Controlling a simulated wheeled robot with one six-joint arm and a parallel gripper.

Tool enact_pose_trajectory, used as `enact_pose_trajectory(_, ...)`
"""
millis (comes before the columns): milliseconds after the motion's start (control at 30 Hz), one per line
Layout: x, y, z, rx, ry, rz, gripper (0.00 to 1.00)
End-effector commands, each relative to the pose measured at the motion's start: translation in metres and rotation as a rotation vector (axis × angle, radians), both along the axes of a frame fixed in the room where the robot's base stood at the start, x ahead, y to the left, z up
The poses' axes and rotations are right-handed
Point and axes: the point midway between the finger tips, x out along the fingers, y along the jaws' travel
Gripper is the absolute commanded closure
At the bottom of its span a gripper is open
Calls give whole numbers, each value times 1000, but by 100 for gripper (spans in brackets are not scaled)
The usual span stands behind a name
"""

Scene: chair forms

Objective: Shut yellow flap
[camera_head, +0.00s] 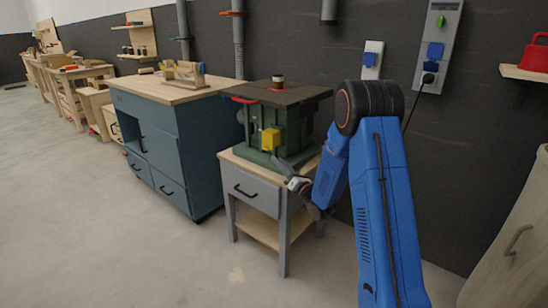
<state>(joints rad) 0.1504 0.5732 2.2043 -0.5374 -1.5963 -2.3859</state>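A small yellow flap (270,139) is on the front of a green machine (294,130) with a dark flat top. The flap looks box-like and stands out from the green housing; its exact angle is too small to tell. My gripper (280,164) is at the end of the blue arm, just below and slightly right of the flap, in front of the machine's base. It appears apart from the flap. The gripper is small and seen from the side, so I cannot tell whether its fingers are open or shut.
The machine stands on a wooden-topped grey stand (254,190) with a drawer and lower shelf. A blue-green cabinet (160,150) stands to its left. A dark wall with blue sockets (370,60) is behind. A wooden cabinet (520,235) is at right. The floor at front left is clear.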

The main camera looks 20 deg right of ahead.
Motion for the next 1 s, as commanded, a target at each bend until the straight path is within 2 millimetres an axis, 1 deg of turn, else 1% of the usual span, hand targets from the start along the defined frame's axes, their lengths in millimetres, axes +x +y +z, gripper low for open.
enact_pose_trajectory(33, -9, -6, -4, 1, 2, -4, 69)
enact_pose_trajectory(300, -54, -27, -22, 1, 2, -4, 69)
enact_pose_trajectory(500, -79, -38, -31, 1, 1, -3, 69)
enact_pose_trajectory(700, -90, -42, -35, 0, -1, -3, 69)
enact_pose_trajectory(1000, -91, -43, -35, 0, -1, -3, 69)
